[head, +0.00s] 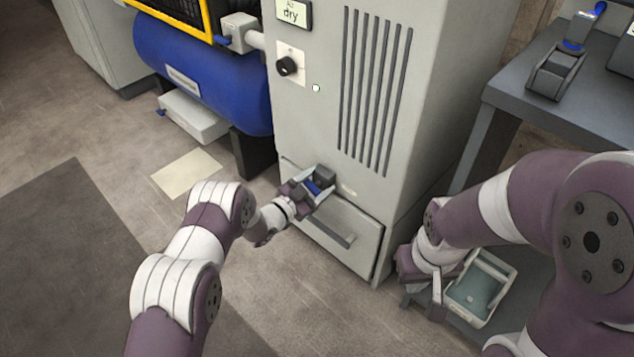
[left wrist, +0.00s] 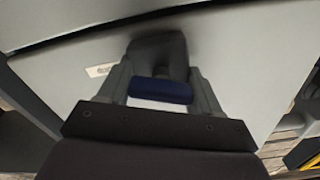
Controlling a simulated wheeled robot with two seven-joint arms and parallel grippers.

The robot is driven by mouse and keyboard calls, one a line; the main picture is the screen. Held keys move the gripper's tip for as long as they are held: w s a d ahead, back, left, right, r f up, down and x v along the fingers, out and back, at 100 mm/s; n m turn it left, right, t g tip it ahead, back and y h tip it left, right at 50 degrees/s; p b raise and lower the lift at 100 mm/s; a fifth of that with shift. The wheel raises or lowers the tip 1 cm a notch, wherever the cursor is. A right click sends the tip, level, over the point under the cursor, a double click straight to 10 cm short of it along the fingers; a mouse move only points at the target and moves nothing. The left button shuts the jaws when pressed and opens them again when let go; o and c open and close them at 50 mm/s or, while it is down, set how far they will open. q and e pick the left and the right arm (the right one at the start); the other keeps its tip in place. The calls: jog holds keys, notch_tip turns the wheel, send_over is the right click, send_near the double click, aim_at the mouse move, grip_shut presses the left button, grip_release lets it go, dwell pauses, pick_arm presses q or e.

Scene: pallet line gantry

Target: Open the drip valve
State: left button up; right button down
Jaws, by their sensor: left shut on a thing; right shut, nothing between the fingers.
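The drip valve is a dark block with a blue handle on the lower front of the grey cabinet. My left gripper (head: 306,192) is at it, with its fingers shut on the blue valve handle (head: 313,187). In the left wrist view the blue handle (left wrist: 160,91) lies between the two fingers, in front of the dark valve body (left wrist: 158,52). A small pale label (left wrist: 100,70) is beside it.
The grey cabinet (head: 440,90) has a drawer with a bar handle (head: 332,231) just below the valve. A pale tray (head: 501,266) sits low at the right. A blue tank (head: 200,70) stands left, a grey table (head: 520,80) right.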

pick_arm(q)
jog(key=m, duration=0.3)
jog(key=shift+m, duration=0.4)
jog(key=m, duration=0.3)
jog(key=shift+s+d+f+m, duration=0.1)
jog(key=shift+f+m, duration=0.05)
jog(key=shift+m, duration=0.15)
jog(key=m+b, duration=0.1)
jog(key=m, duration=0.4)
jog(key=shift+f+m, duration=0.15)
jog(key=shift+m, duration=0.55)
jog(key=o, duration=1)
jog(key=shift+c, duration=0.2)
